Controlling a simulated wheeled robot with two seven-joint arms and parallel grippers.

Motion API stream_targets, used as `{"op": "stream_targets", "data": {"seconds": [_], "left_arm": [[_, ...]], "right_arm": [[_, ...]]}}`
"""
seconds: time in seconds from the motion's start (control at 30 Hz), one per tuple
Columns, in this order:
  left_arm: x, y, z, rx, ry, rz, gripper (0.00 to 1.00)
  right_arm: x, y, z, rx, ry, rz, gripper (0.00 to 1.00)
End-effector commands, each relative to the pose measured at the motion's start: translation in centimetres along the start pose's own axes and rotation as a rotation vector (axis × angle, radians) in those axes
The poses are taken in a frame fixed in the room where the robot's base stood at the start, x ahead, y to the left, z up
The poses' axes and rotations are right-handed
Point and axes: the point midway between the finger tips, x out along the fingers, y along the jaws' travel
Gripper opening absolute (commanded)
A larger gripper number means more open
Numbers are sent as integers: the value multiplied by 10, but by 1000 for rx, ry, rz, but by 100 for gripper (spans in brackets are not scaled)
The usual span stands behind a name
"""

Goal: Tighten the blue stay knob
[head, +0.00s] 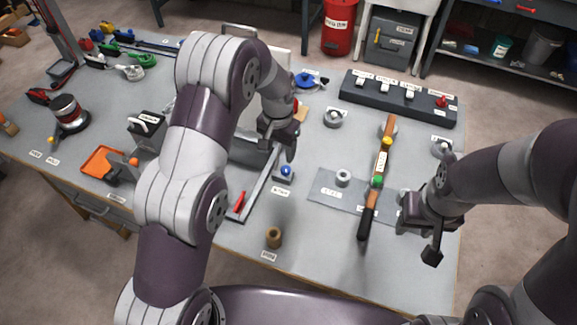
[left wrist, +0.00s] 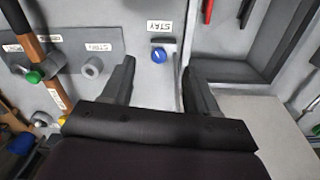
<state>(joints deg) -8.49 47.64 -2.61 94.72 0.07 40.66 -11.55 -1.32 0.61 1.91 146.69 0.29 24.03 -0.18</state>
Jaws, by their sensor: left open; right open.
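The blue stay knob (head: 286,170) sits on a small grey mount on the bench, near the middle of the head view. In the left wrist view the knob (left wrist: 159,55) shows beside a white STAY label (left wrist: 160,26). My left gripper (head: 287,143) is open just above and behind the knob in the head view. In the left wrist view the left gripper's fingers (left wrist: 160,85) stand apart with the knob beyond their tips, roughly between them, and no contact shows. My right gripper (head: 422,228) is open and empty over the bench's right part, away from the knob.
A grey frame with a red-handled tool (head: 239,202) stands left of the knob. A grey plate (head: 325,195) with a ring and a long wood-handled bar (head: 366,215) lie to the right. A brown cylinder (head: 274,237) stands near the front edge. A dark switch rail (head: 395,100) is behind.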

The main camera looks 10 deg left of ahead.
Motion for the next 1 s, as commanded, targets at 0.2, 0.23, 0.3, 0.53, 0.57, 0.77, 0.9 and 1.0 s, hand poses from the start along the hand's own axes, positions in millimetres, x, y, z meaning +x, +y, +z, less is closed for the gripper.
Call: {"op": "stream_targets", "data": {"seconds": [0.2, 0.23, 0.3, 0.53, 0.57, 0.77, 0.9, 1.0], "left_arm": [[8, -2, -41, 105, 4, -2, 59], [10, -2, -42, 108, 3, -2, 59], [20, -2, -41, 109, 1, -1, 59], [77, -2, -41, 107, 1, -2, 59], [85, -2, -41, 107, 2, -2, 59], [120, -2, -42, 106, 6, -3, 59], [130, -2, -42, 106, 6, -3, 59], [132, -2, -42, 106, 7, -3, 59]], "right_arm": [[0, 0, 0, 0, 0, 0, 43], [-1, 0, 0, 0, 0, 0, 43], [-6, 0, -1, 0, 0, 0, 43], [-24, 0, -3, 0, 0, 0, 43], [-26, 0, -3, 0, 0, 0, 43], [-33, 0, -4, 0, 0, 0, 43], [-34, 0, -4, 0, 0, 0, 43], [-34, 0, -4, 0, 0, 0, 43]]}}
